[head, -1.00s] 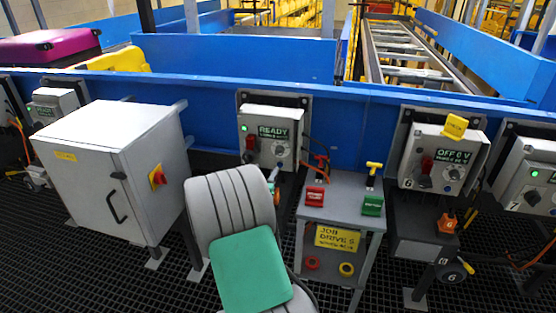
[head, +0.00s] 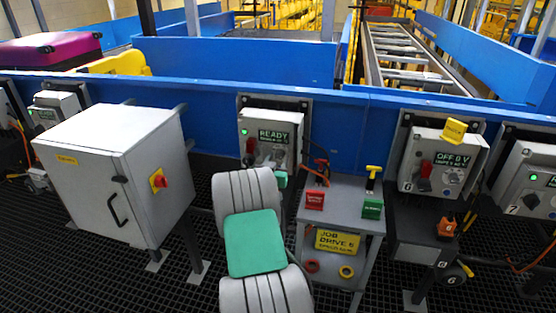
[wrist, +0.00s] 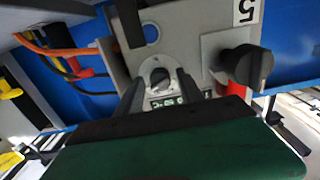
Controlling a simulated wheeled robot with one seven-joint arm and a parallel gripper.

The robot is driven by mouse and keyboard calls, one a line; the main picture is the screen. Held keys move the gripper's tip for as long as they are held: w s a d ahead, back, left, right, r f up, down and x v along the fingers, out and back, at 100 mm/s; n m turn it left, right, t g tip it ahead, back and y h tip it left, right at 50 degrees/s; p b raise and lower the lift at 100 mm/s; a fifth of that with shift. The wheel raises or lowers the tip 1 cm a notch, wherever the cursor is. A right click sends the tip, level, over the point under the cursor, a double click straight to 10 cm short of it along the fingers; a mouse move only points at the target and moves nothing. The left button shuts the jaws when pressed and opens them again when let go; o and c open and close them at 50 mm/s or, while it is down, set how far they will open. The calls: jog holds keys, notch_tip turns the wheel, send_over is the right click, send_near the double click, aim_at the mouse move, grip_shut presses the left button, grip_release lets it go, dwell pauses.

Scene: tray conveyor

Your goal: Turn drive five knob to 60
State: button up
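The drive five box (head: 258,118), a light grey box with a green lamp and a green READY display, is on the blue rail in the head view. In the wrist view the box (wrist: 205,22) appears turned over, with a "5" label. Its small round knob (wrist: 160,76) sits between the two dark fingers of my gripper (wrist: 161,88). The fingers are apart, one on each side of the knob; whether they touch it I cannot tell. The knob's setting is too small to read. In the head view my arm partly hides the box's lower front.
A large black rotary switch (wrist: 250,66) sticks out beside the fingers. Orange and black cables (wrist: 60,52) run on the other side. A grey stand (head: 340,195) with red and green blocks stands right of my arm; a grey cabinet (head: 85,160) stands left.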

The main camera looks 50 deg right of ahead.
grip_shut()
jog(key=shift+n, duration=0.3)
dwell(0.3)
jog(key=n+b, duration=0.1)
jog(key=n, duration=0.2)
jog(key=shift+f+b, duration=0.1)
jog(key=shift+b, duration=0.2)
jog(key=n, duration=0.9)
jog(key=shift+n, duration=0.3)
jog(key=n+p, duration=0.1)
jog(key=n, duration=0.3)
jog(key=shift+n, duration=0.3)
